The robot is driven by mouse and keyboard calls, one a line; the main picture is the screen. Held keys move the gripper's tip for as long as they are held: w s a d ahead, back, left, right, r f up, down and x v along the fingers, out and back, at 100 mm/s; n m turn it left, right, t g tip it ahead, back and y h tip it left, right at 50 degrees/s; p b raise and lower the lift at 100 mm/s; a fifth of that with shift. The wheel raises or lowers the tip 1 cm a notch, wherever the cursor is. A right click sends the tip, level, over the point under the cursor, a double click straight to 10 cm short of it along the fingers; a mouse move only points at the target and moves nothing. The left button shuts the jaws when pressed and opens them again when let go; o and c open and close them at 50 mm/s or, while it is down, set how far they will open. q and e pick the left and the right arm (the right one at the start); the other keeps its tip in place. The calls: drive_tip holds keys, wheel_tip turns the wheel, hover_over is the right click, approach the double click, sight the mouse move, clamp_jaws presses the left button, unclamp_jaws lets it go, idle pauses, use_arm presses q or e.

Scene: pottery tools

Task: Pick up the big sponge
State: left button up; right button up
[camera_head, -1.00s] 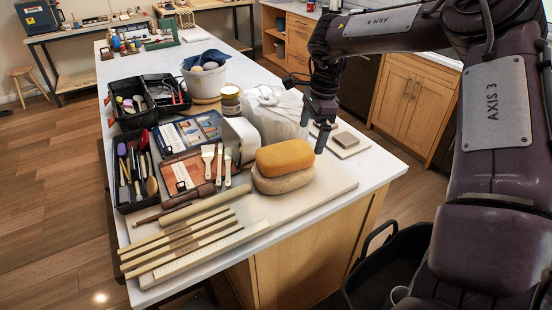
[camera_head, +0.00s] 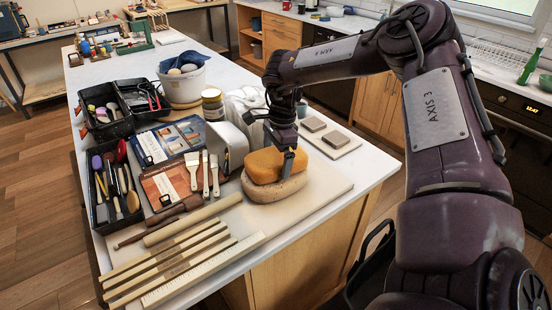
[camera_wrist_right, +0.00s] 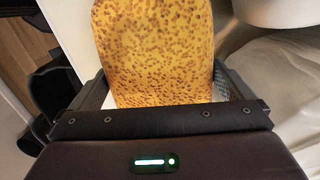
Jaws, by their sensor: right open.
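An orange sponge (camera_head: 268,166) lies on top of a beige, stone-like rounded block (camera_head: 272,190) near the front of the table. My right gripper (camera_head: 286,155) is open and reaches down over the orange sponge, with one finger in front of its right side. In the right wrist view the speckled orange sponge (camera_wrist_right: 153,50) sits between the two spread fingers. I cannot tell whether the fingers touch it. The far finger is hidden in the head view. My left gripper is not in view.
A pale board (camera_head: 325,185) lies under the stack. Wooden strips (camera_head: 170,262), brushes (camera_head: 194,170) and a black tool tray (camera_head: 112,190) are to the left. A white cloth (camera_head: 240,104) is behind the gripper. Small grey blocks on a tile (camera_head: 333,152) sit to the right.

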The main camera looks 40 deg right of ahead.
sight(277, 156)
drive_tip(key=shift+f, duration=0.15)
drive_tip(key=c, duration=0.8)
drive_tip(key=shift+r, duration=0.55)
wheel_tip(277, 156, up, 9)
drive_tip(key=shift+f+b, duration=0.1)
drive_tip(key=shift+b, duration=1.05)
drive_tip(key=o, duration=0.3)
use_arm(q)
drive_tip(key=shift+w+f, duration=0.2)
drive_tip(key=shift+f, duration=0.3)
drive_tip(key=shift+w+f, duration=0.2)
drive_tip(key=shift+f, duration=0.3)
use_arm(e)
drive_tip(key=c, duration=0.3)
drive_tip(key=shift+c, duration=0.2)
